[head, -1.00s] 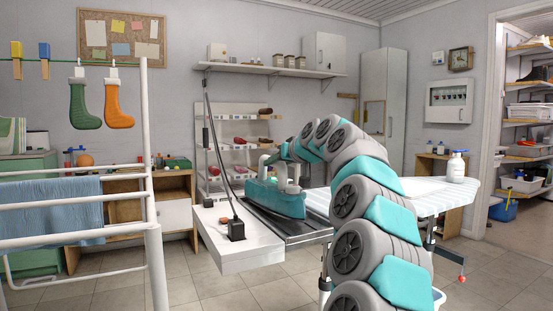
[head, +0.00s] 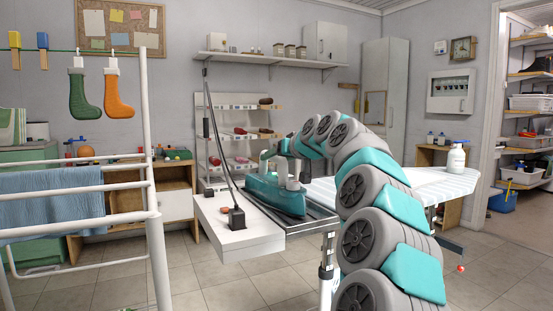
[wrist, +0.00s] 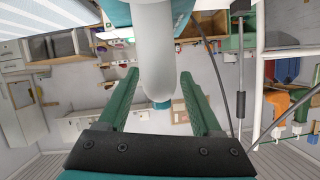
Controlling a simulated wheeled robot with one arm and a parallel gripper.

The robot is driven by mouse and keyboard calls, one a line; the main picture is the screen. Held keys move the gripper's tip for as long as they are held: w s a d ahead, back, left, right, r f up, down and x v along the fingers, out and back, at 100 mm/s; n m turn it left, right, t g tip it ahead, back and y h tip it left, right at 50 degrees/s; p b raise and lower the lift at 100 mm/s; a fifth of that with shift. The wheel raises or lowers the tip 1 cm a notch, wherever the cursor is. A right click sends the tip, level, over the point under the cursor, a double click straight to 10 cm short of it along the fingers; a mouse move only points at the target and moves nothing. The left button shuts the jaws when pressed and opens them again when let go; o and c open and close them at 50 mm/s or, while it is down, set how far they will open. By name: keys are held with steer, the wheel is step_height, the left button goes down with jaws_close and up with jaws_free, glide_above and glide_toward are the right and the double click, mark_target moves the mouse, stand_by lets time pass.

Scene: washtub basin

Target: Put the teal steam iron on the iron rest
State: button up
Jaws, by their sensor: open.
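The teal steam iron (head: 276,197) sits sole down on the dark metal iron rest (head: 307,222) at the near end of the ironing board. Its grey handle (wrist: 153,45) also shows in the wrist view. My gripper (head: 279,163) is at the handle from above. In the wrist view, the two green fingers of my gripper (wrist: 157,82) stand apart, one on each side of the handle, with visible gaps. Part of the sole's contact with the rest is hidden.
A white shelf (head: 238,240) with a black socket (head: 237,217) and cord is just left of the iron. A white bottle (head: 456,160) stands on the striped board (head: 420,183). A white drying rack (head: 150,190) with a blue towel (head: 50,205) fills the left foreground.

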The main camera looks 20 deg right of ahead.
steer(key=shift+s, duration=0.1)
steer(key=b+v, duration=0.1)
steer(key=v, duration=1.1)
steer(key=shift+b, duration=0.35)
